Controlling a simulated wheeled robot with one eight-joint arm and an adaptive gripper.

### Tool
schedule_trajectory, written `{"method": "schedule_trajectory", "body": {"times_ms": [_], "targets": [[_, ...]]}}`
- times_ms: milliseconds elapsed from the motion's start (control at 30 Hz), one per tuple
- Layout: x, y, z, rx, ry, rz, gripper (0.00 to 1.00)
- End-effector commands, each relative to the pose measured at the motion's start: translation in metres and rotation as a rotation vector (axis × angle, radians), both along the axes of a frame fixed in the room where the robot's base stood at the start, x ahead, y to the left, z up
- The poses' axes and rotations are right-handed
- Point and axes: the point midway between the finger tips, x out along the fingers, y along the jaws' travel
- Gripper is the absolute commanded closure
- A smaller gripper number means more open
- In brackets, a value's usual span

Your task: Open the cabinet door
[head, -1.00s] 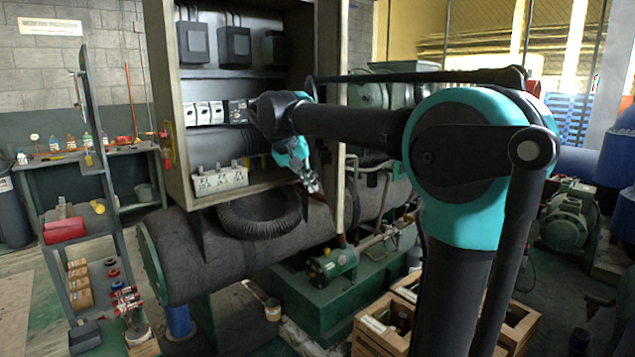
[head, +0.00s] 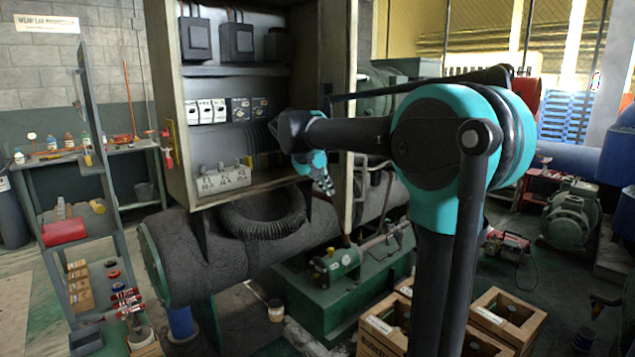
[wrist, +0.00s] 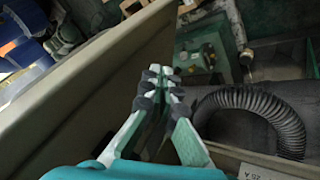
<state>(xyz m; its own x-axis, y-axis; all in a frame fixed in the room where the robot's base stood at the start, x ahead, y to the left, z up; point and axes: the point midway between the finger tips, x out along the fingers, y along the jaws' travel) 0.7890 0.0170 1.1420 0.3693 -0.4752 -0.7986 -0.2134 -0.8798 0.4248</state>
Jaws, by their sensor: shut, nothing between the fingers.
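The electrical cabinet (head: 171,110) stands open in the head view, with breakers and modules showing inside. Its door (head: 350,130) stands swung out at the right side of the opening, seen nearly edge-on. My gripper (head: 328,186) is at the lower right of the opening, close to the door's inner side. In the wrist view the door (wrist: 85,85) is a broad beige panel at left, and my gripper (wrist: 163,75) points past it with its fingers together and empty. Whether the gripper touches the door I cannot tell. The door's handle is not visible.
A black corrugated hose (head: 262,222) and a large dark tank (head: 200,255) lie below the cabinet. A green pump base (head: 325,305) and wooden crates (head: 510,315) stand on the floor. A shelf rack (head: 110,215) is at left.

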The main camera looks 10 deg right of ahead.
Motion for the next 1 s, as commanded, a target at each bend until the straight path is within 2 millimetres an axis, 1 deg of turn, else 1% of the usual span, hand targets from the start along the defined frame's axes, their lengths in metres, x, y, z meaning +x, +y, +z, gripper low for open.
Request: {"method": "schedule_trajectory", "body": {"times_ms": [33, 200, 633, 767, 867, 1000], "targets": [[0.000, -0.007, 0.000, 0.001, 0.000, -0.002, 1.00], [-0.001, -0.020, 0.000, 0.001, 0.000, -0.001, 1.00], [-0.001, -0.022, 0.000, 0.001, 0.000, 0.001, 1.00], [-0.001, -0.027, 0.000, 0.001, 0.000, 0.007, 1.00], [-0.002, -0.037, 0.000, 0.000, 0.000, 0.019, 1.00], [-0.003, -0.061, 0.000, 0.000, -0.001, 0.052, 1.00]]}}
